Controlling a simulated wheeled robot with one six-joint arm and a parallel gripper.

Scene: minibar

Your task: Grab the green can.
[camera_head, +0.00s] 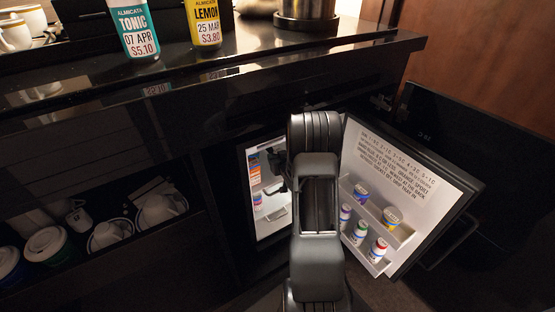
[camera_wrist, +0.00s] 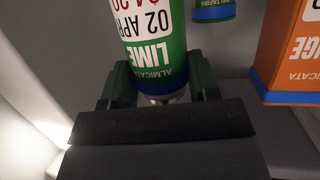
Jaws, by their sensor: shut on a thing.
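The green can (camera_wrist: 172,45) is at the top middle of the wrist view. It has a white label reading LIME and 02 APR upside down, and a blue band at the end nearer my gripper. My gripper (camera_wrist: 160,85) is shut on the can, with one finger on each side of it. The can's far end is cut off by the picture's top edge. In the head view my arm reaches into the open minibar fridge (camera_head: 268,190), and my gripper (camera_head: 277,168) is a dark shape there. The can cannot be made out in that view.
In the wrist view an orange carton (camera_wrist: 298,50) stands close on the right, and a green and white container (camera_wrist: 213,8) is behind. The open fridge door (camera_head: 410,190) holds several small tubs on the right. The black counter (camera_head: 290,50) is above.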

